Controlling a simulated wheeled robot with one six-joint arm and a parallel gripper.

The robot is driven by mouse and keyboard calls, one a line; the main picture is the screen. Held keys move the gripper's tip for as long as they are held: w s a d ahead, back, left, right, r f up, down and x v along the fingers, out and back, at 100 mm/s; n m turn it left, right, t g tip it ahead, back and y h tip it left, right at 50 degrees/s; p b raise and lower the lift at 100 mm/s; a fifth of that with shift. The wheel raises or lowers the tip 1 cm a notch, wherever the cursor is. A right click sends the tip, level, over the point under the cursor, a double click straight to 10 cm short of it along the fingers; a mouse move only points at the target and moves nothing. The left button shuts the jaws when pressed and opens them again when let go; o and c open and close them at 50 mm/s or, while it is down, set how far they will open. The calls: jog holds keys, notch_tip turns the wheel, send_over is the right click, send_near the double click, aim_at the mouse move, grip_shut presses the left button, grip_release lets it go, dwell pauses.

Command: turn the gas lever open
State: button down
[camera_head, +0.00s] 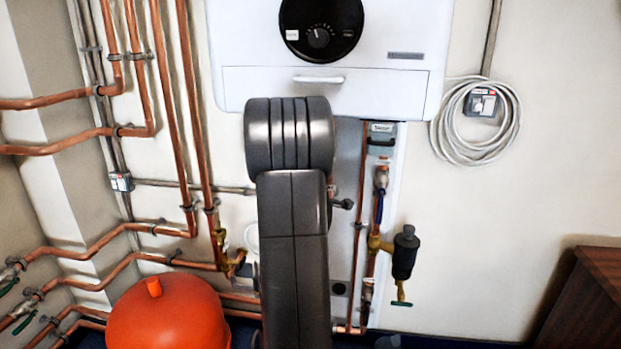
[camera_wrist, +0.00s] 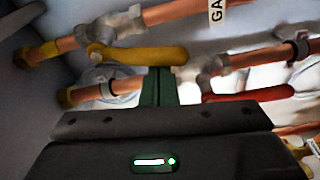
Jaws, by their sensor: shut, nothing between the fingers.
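In the wrist view a yellow lever (camera_wrist: 140,54) sits on a valve (camera_wrist: 108,28) in a copper pipe (camera_wrist: 178,10). The lever points right in the picture, at a slant to the pipe. A white label (camera_wrist: 216,9) on the pipe shows the letters "GA", the rest cut off. My gripper (camera_wrist: 158,74) has its dark green fingers shut with nothing between them. The fingertips are at the lever's lower edge, near its right half; I cannot tell whether they touch. In the head view my arm hides the gripper, and I cannot make out the yellow lever.
A red lever (camera_wrist: 250,95) on a lower pipe is close to the right of my fingers. In the head view are a white boiler (camera_head: 250,87), an orange vessel (camera_head: 168,318), copper pipes (camera_head: 195,100), a coiled cable (camera_head: 447,125) and a brown cabinet (camera_head: 590,300).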

jog(key=shift+s+d+f+n+b, duration=0.1)
jog(key=shift+d+f+n+b, duration=0.2)
jog(key=shift+d+n+b, duration=0.3)
jog(key=shift+d, duration=0.1)
dwell(0.4)
jog(key=s, duration=1.3)
jog(key=shift+s, duration=0.4)
jog(key=shift+f, duration=0.1)
jog(key=w, duration=1.4)
